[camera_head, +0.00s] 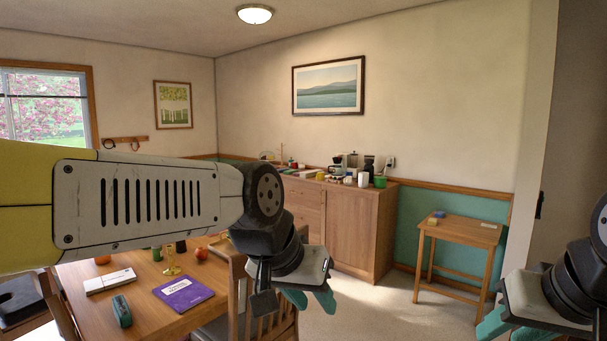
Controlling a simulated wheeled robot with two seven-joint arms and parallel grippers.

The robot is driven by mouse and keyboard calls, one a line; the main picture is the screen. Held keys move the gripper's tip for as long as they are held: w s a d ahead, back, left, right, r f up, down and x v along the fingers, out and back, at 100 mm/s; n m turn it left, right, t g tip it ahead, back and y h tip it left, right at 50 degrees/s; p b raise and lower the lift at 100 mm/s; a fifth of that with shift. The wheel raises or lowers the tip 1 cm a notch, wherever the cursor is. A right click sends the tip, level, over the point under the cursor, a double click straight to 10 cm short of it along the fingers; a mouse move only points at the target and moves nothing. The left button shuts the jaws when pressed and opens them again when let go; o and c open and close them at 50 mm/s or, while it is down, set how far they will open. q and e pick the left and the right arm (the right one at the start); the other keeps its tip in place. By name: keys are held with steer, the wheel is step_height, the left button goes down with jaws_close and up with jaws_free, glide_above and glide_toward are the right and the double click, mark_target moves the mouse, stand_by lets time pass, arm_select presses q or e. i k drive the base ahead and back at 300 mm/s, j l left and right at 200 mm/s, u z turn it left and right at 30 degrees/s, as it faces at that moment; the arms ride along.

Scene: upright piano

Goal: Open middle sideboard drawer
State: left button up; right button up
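The wooden sideboard (350,226) stands against the far wall. A plain door front shows at its right, and fronts with horizontal seams (303,199) show further left. My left arm hides much of its left side, so I cannot tell which front is the middle drawer. No front visibly sticks out. My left gripper (311,299) hangs in front of and below the sideboard in the picture, well apart from it. Its teal fingers are spread and empty. My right gripper (512,328) is at the lower right edge, with teal fingers apart and partly cut off.
A dining table (138,296) with a purple book (183,293), a white box and other items is at lower left. A wooden chair (270,322) stands between it and the sideboard. A small side table (459,232) stands at right. Carpet between is clear.

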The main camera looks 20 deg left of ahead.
mark_target(302, 215)
steer(key=u, duration=0.25)
steer(key=i+z, duration=0.25)
steer(key=i, duration=0.45)
steer(key=i+j+z, duration=0.3)
steer(key=i, duration=0.4)
steer(key=i+l, duration=0.1)
steer(key=i, duration=0.4)
steer(key=i+l, duration=0.15)
steer(key=i, duration=0.35)
steer(key=i+l, duration=0.1)
steer(key=i, duration=0.4)
steer(key=i+l, duration=0.1)
steer(key=i, duration=0.4)
steer(key=i+j+u, duration=0.3)
steer(key=i+u, duration=0.2)
steer(key=i+j+u, duration=0.15)
steer(key=i+u, duration=0.85)
steer(key=i+l+u, duration=0.3)
steer(key=u, duration=0.15)
steer(key=i+j, duration=0.1)
steer(key=i, duration=0.55)
steer(key=i+j, duration=0.1)
steer(key=i, duration=0.5)
steer(key=i+j, duration=0.1)
steer(key=i, duration=0.55)
